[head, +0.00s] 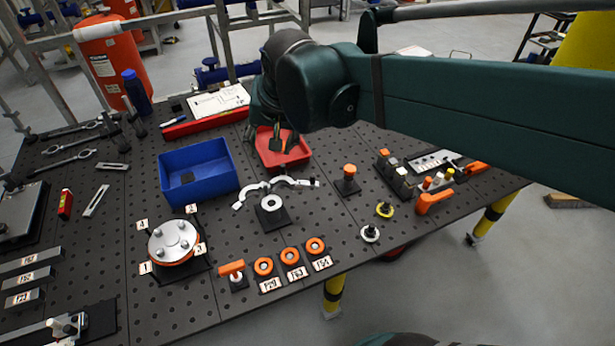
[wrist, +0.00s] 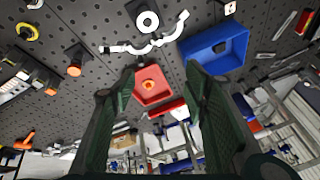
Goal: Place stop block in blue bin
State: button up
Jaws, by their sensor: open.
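The blue bin (head: 165,180) stands on the black perforated table, left of the red tray; it also shows in the wrist view (wrist: 240,55). In the head view, my gripper (head: 266,112) is over the back of the red tray, partly hidden by my arm.
The red tray (head: 300,157) holds a small orange item (wrist: 149,85). A curved silver clamp piece (head: 290,183) and a ring on a black base (head: 272,208) lie in front. Knobs and orange handles crowd the right; a round flange (head: 173,240) stands front left.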

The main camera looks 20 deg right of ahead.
jog(key=s+d+f+n+t, duration=0.1)
jog(key=s+d+f+n, duration=0.1)
jog(key=s, duration=0.4)
jog(key=s+d+f+n+t, duration=0.1)
jog(key=s+d+f+n, duration=0.1)
jog(key=s, duration=0.5)
jog(key=shift+d+f+n+h, duration=0.2)
jog(key=shift+d+n+h, duration=0.1)
jog(key=shift+d+n, duration=0.25)
jog(key=shift+s, duration=0.1)
notch_tip(320, 180, down, 7)
jog(key=b, duration=0.7)
jog(key=shift+f, duration=0.15)
dwell(0.4)
